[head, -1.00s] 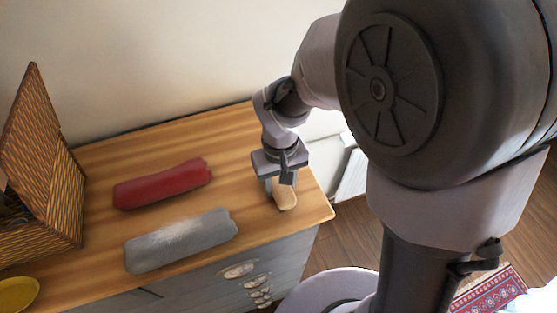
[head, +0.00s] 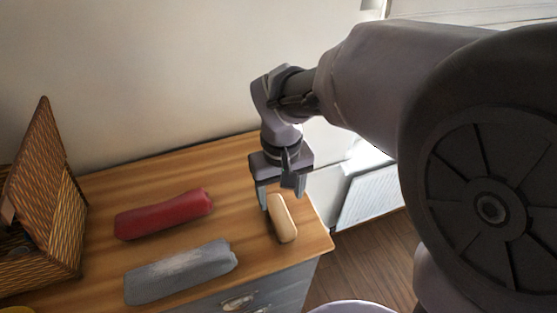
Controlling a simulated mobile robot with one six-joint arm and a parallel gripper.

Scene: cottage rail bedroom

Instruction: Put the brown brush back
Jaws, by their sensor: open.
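A light tan-brown, rounded oblong thing (head: 283,220), which looks like the brown brush, lies on the wooden dresser top (head: 236,193) near its right end. No bristles show. My gripper (head: 281,193) is open and points down at the brush's far end. Its fingers are apart, with nothing held between them. The far end of the brush is partly hidden by the gripper, and I cannot tell the exact gap between them.
A red rolled cloth or pouch (head: 163,215) and a grey one (head: 181,273) lie to the left on the dresser. An open wicker basket (head: 62,235) with its lid up stands at the far left. The wall is behind; the right edge drops to the floor.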

